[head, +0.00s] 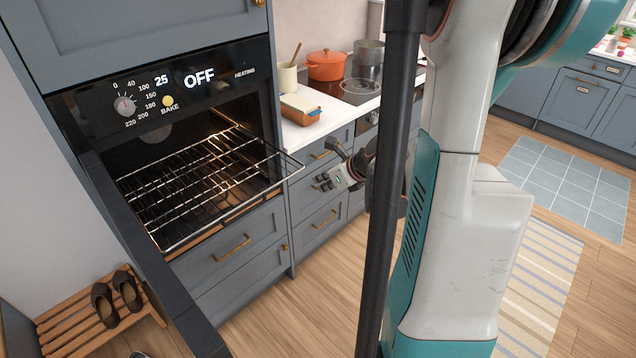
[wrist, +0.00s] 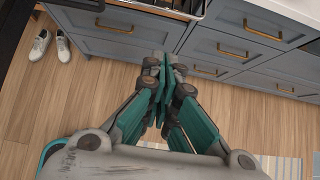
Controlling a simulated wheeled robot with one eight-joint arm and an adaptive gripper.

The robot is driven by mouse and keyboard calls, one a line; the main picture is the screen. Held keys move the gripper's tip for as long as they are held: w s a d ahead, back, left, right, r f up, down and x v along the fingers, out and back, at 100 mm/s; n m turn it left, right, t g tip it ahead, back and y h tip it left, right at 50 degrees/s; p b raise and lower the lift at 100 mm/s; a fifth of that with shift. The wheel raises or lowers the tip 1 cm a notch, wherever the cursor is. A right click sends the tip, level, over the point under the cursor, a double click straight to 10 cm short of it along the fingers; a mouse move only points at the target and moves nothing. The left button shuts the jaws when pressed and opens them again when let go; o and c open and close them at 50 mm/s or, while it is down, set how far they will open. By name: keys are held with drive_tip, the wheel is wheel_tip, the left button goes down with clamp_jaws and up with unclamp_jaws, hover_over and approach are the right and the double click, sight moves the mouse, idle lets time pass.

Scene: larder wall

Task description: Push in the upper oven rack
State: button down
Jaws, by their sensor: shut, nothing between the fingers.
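The oven (head: 165,110) in the head view stands open, with its dark door (head: 150,260) swung out to the left. A wire oven rack (head: 215,192) sticks well out past the oven front, level, its front rail over the drawers below. It is empty. Whether a second rack sits under it I cannot tell. A bit of wire rack (wrist: 196,9) shows at the top edge of the wrist view. My gripper (wrist: 165,72) is shut and empty in the wrist view, over the floor by the drawer fronts, apart from the rack.
To the right of the oven, a counter holds an orange pot (head: 326,66), a terracotta dish (head: 300,108) and a hob (head: 352,90). A wooden shoe rack (head: 85,318) stands on the floor at lower left. White shoes (wrist: 40,46) lie on the floor. The floor before the drawers is clear.

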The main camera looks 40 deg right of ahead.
drive_tip(key=w+f+b, duration=0.3)
drive_tip(key=w+f, duration=0.2)
drive_tip(key=w, duration=0.4)
drive_tip(key=shift+a, duration=0.15)
drive_tip(key=shift+w, duration=0.15)
